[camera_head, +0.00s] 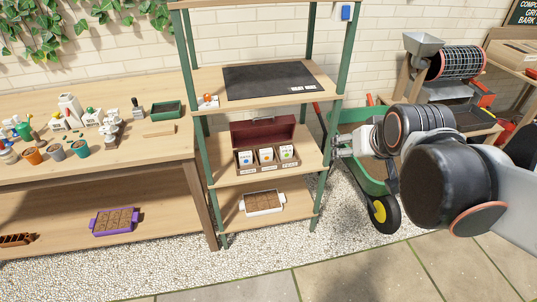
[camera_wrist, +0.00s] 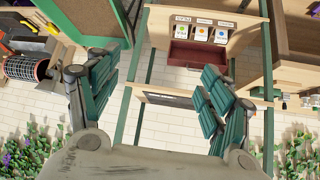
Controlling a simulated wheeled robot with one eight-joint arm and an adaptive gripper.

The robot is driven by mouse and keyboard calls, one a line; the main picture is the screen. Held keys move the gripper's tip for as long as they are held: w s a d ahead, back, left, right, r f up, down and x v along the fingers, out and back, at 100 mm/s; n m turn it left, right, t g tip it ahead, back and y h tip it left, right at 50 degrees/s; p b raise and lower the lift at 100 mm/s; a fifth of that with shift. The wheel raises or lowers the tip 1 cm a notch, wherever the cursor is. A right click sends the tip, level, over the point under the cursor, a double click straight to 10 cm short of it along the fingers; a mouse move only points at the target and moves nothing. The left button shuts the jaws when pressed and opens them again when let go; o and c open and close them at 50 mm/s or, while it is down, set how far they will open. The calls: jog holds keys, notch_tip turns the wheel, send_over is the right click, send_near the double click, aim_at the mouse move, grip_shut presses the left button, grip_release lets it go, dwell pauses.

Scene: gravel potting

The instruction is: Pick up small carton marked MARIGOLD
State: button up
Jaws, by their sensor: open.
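Three small white cartons stand in a row in a wooden box (camera_head: 247,169) with a raised dark red lid, on the middle shelf of a green-posted rack. One has a blue mark (camera_head: 246,158), the middle one an orange mark (camera_head: 266,155), the right one a yellow-green mark (camera_head: 287,152). Their lettering is too small to read, so I cannot tell which says MARIGOLD. The wrist view is upside down and shows the orange-marked carton (camera_wrist: 201,34) between the others. My gripper (camera_wrist: 165,65) is open and empty, apart from the box.
The rack's upper shelf (camera_head: 211,82) carries a black mat and lies above the box. Green posts (camera_head: 199,150) flank the shelf. A white-edged tray (camera_head: 263,203) sits below. A potting bench (camera_head: 160,152) stands left; a green cart (camera_head: 372,185) stands right.

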jog(key=w+a+f+t, duration=0.1)
jog(key=w+a+f, duration=0.2)
jog(key=w, duration=0.5)
jog(key=w+a+f+n+t+y+p, duration=0.1)
jog(key=w+a+f, duration=0.3)
jog(key=w, duration=0.4)
jog(key=w+a+f+t, duration=0.1)
jog(key=w+a+f, duration=0.2)
jog(key=w, duration=0.5)
jog(key=n+t+y+p, duration=0.2)
send_near(266, 151)
jog(key=shift+x, duration=1.2)
jog(key=shift+w+a+b, duration=0.1)
jog(key=shift+w+b, duration=0.2)
jog(key=shift+w, duration=0.1)
jog(key=b+x, duration=0.1)
jog(key=x, duration=0.1)
jog(key=b+x, duration=0.1)
jog(key=x, duration=0.1)
jog(key=shift+f, duration=0.35)
jog(key=shift+w+b, duration=0.3)
jog(key=shift+w, duration=0.2)
jog(key=c, duration=1.1)
